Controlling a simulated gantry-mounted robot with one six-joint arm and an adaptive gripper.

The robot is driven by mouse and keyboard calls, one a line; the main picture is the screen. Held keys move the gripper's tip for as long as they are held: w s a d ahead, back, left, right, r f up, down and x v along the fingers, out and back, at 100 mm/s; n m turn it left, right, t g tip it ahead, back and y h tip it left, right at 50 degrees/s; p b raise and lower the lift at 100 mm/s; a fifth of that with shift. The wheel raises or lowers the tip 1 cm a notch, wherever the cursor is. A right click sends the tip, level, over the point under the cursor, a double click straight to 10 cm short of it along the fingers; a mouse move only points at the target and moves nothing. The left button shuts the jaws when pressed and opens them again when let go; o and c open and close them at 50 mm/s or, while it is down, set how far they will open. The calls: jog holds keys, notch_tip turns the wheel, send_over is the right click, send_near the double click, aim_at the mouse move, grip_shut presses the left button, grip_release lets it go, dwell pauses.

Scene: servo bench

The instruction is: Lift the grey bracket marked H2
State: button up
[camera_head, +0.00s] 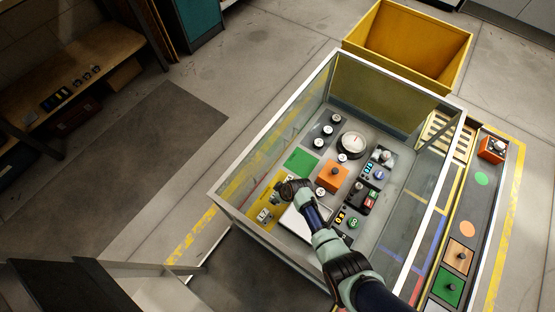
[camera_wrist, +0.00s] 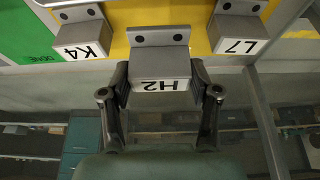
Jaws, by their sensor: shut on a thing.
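The grey bracket marked H2 (camera_wrist: 160,68) is in the middle of the wrist view, its white label facing me upside down. My gripper (camera_wrist: 160,92) is shut on it, one finger on each side of the block. Its back plate lies against the yellow area (camera_wrist: 120,16); whether it touches that area I cannot tell. In the head view my gripper (camera_head: 283,191) is over the yellow area at the left of the glass-walled bench, and the arm hides the bracket there.
Bracket K4 (camera_wrist: 82,32) is left of H2 and bracket L7 (camera_wrist: 239,27) is right, both close. A green patch (camera_head: 300,161) and an orange block (camera_head: 333,176) are nearby. Clear walls with a white rim (camera_head: 275,112) surround the bench.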

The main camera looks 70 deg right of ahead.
notch_tip(320, 180, up, 15)
jog(key=p, duration=0.7)
jog(key=shift+r, duration=0.1)
